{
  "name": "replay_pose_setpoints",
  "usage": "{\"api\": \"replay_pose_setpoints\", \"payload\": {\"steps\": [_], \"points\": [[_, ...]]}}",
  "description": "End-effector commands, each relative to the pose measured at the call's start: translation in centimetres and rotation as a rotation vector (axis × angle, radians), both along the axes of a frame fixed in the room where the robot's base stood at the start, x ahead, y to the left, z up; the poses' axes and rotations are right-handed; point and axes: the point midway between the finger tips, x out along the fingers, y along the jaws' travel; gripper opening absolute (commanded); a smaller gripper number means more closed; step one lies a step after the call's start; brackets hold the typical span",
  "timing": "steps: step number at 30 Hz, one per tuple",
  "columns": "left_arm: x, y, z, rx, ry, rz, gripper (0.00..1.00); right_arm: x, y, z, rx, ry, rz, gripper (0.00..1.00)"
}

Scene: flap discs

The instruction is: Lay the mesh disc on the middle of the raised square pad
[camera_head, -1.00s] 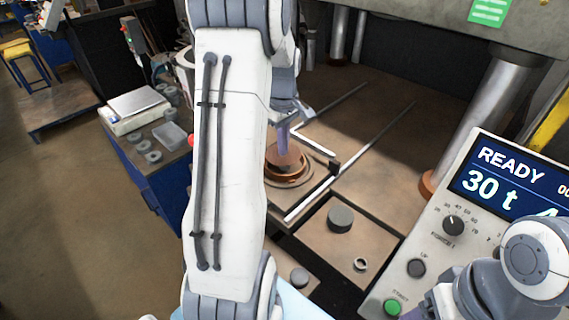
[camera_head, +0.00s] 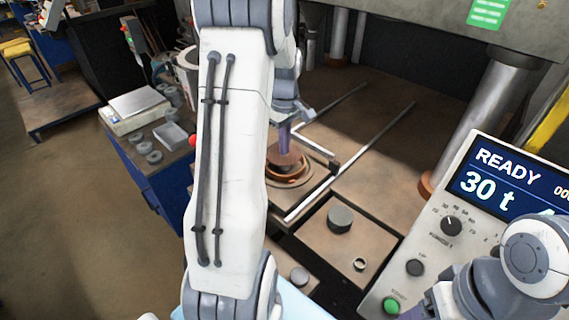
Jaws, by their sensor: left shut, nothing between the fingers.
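My left arm reaches across the view, and my left gripper (camera_head: 284,146) points down just above a round, copper-brown stack (camera_head: 290,178) on the press bed. The gripper is shut and looks empty; my arm covers the stack's left side. A darker, flat round piece (camera_head: 288,162) tops the stack, directly under the fingertips. I cannot tell whether it is the mesh disc, or whether the fingertips touch it. I cannot make out the raised square pad for certain. My right arm shows at the lower right, but its gripper is out of view.
Two pale rails (camera_head: 352,160) run back across the press bed. A grey cylinder (camera_head: 340,219) and a small ring (camera_head: 360,264) sit on a front plate. The control panel (camera_head: 470,225) and a steel column (camera_head: 487,105) stand at right. A side bench (camera_head: 150,118) holds a scale and rings.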

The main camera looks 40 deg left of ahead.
Motion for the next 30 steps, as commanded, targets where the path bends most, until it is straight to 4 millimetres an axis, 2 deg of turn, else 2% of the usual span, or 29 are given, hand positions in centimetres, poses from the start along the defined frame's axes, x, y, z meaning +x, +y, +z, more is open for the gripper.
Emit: {"api": "replay_pose_setpoints", "payload": {"steps": [8, 30], "points": [[0.2, 0.0, 0.0, 0.0, -0.005, 0.0, 0.0, 0.0, 0.0, 0.2, 0.0, 0.0, 0.0, 0.71], [0.1, 0.0, 6.1, 0.001, -0.003, 0.0, 0.0, 0.0, 0.0, 5.4, 0.0, -0.001, 0.007, 0.71]]}}
